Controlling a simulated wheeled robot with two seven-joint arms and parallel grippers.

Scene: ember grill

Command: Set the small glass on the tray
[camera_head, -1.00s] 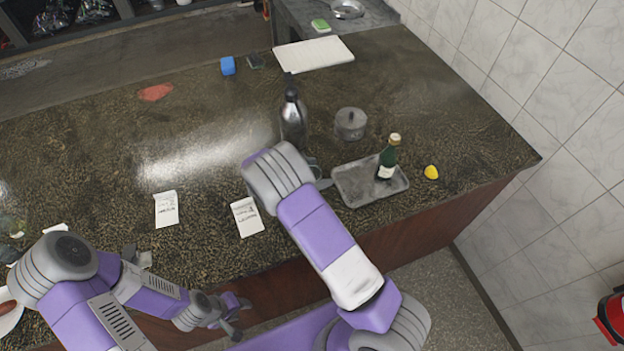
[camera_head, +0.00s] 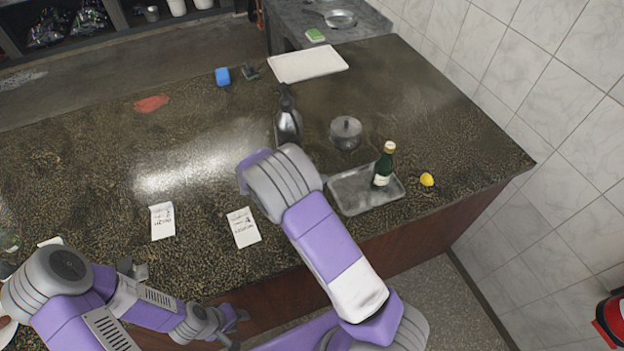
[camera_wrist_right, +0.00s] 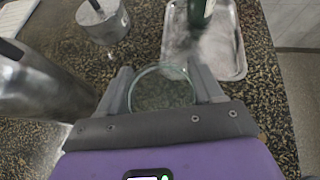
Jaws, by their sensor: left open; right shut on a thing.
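The small clear glass (camera_wrist_right: 163,92) is held between the fingers of my right gripper (camera_wrist_right: 162,82) in the right wrist view. In the head view my right arm hides that gripper and the glass. The metal tray (camera_head: 350,196) lies near the counter's right front edge, just right of my right wrist. The tray also shows ahead of the glass in the wrist view (camera_wrist_right: 228,60), apart from it in the picture. A green bottle (camera_head: 383,166) stands on the tray. My left gripper (camera_head: 232,318) is open and empty, low by the counter's front side.
A dark metal bottle (camera_head: 288,125) stands left of the tray, close to my right gripper. A lidded metal pot (camera_head: 346,132) stands behind the tray. A lemon (camera_head: 427,180) lies right of it. Paper slips (camera_head: 243,227) lie at left. The tray's front half is bare.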

